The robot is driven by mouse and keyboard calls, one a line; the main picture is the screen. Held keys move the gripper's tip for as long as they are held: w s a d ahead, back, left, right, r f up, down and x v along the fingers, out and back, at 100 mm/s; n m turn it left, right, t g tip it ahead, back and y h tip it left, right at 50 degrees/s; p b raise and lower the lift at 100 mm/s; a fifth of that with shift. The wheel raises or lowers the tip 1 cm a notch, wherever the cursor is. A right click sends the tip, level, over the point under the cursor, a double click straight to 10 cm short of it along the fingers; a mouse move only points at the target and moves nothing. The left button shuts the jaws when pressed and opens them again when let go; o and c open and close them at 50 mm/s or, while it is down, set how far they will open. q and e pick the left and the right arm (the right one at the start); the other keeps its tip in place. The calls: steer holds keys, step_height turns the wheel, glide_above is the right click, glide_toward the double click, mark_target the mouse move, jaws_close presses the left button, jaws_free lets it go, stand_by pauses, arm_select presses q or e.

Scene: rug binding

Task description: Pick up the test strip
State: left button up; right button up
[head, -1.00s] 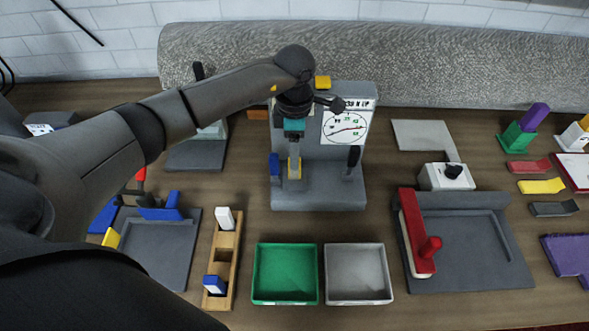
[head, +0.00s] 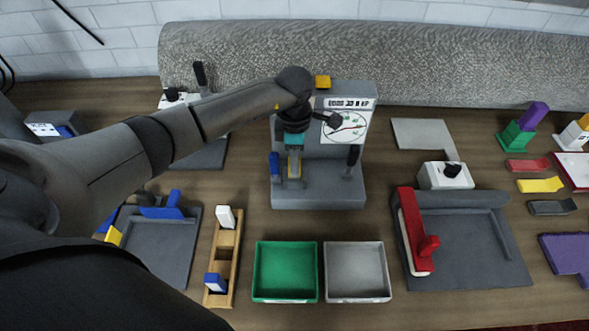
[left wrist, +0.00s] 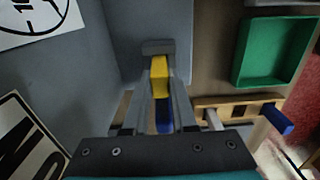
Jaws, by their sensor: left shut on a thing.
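A dial (head: 345,128) is on the tester's upright panel. My right gripper is out of view.
A green tray (head: 285,296) and a grey tray (head: 358,297) stand in front of the tester. A wooden rack (head: 221,262) is left of them. A grey fixture with a red handle (head: 428,245) is at the right. A rolled rug (head: 450,65) lies behind.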

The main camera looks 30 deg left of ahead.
arm_select(q)
jaws_close()
